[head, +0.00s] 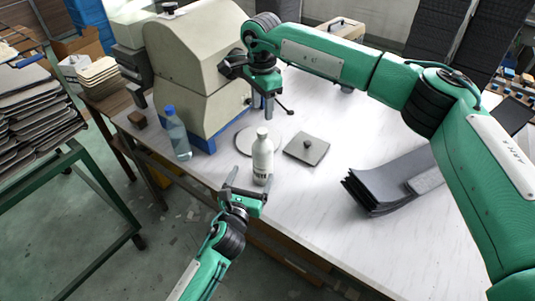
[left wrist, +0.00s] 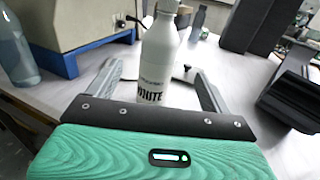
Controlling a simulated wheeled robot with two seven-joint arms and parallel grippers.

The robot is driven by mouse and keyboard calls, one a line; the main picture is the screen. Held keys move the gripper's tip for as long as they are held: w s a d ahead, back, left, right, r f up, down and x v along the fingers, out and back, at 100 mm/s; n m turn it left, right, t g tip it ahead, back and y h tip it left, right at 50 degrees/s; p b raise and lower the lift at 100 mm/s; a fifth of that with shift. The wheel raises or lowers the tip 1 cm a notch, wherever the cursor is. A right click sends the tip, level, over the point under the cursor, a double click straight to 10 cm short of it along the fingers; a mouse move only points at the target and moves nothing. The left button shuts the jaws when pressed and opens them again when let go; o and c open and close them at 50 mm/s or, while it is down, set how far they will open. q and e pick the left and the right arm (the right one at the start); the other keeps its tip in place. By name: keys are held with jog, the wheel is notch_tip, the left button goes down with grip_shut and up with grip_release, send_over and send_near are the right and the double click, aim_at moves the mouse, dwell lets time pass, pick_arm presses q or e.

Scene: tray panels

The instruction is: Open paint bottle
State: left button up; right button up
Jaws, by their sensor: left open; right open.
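The white paint bottle (head: 263,160) stands upright on the table with its white cap (head: 262,133) on. In the left wrist view the bottle (left wrist: 157,60) bears dark lettering, and its top is cut off by the picture edge. My left gripper (head: 250,181) is open at the near side of the bottle. In the left wrist view the bottle stands between the lines of the left gripper's two fingers (left wrist: 157,78), with gaps at both sides. My right gripper (head: 274,105) is open and empty, pointing down above the table, beyond the bottle and higher than it.
A clear bottle with a blue cap (head: 177,135) stands at the left table edge beside a large beige machine (head: 190,65). A grey square plate with a knob (head: 306,147) lies right of the paint bottle. Stacked dark panels (head: 385,185) lie farther right. The near tabletop (head: 310,205) is clear.

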aim_at(264, 144)
jog(key=shift+s+r, duration=0.2)
jog(key=shift+r, duration=0.1)
jog(key=shift+s+a+r, duration=0.1)
jog(key=shift+s+r, duration=0.05)
jog(key=shift+s, duration=0.15)
pick_arm(q)
jog(key=x, duration=1.3)
jog(key=shift+w+r, duration=0.15)
jog(key=shift+r, duration=0.05)
pick_arm(e)
jog(key=shift+w, duration=0.2)
